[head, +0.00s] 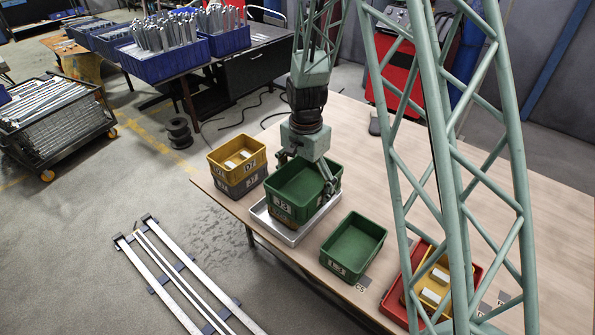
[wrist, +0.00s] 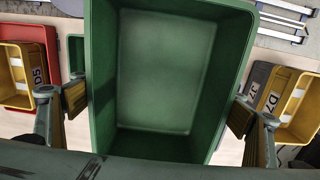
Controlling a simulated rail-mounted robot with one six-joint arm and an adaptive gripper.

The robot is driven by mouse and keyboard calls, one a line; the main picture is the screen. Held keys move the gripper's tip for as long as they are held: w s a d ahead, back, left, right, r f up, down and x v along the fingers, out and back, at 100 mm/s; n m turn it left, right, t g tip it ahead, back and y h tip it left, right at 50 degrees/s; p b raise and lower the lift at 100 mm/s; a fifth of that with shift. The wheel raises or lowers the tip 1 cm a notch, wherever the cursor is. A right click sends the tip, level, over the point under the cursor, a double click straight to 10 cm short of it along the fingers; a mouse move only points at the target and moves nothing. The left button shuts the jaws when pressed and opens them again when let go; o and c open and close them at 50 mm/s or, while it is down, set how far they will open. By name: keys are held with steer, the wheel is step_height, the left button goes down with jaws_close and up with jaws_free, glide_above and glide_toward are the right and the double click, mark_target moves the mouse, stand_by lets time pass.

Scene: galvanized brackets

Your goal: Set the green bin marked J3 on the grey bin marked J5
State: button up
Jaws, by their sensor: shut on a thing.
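My gripper (head: 305,172) is shut on a green bin (head: 300,190), one finger at each side. The bin is empty and level, and its label looks like J3. It fills the middle of the wrist view (wrist: 168,70). I cannot make out a grey bin marked J5.
Another green bin (head: 353,247) stands on the table right of the tray. Further right a red bin (head: 392,304) holds a yellow bin (head: 432,287), partly behind my lattice frame.

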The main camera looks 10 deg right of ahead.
mark_target(298, 160)
steer(key=w, duration=0.4)
steer(key=w+d+f, duration=0.1)
steer(key=w, duration=0.4)
steer(key=w+p, duration=0.1)
steer(key=w, duration=0.4)
steer(key=shift+w+d+f, duration=0.2)
steer(key=shift+w, duration=0.05)
steer(key=shift+w, duration=0.1)
steer(key=f, duration=0.3)
steer(key=shift+w+f, duration=0.25)
steer(key=shift+w, duration=0.05)
steer(key=shift+f, duration=0.65)
steer(key=o, duration=0.8)
steer(key=shift+r, duration=0.1)
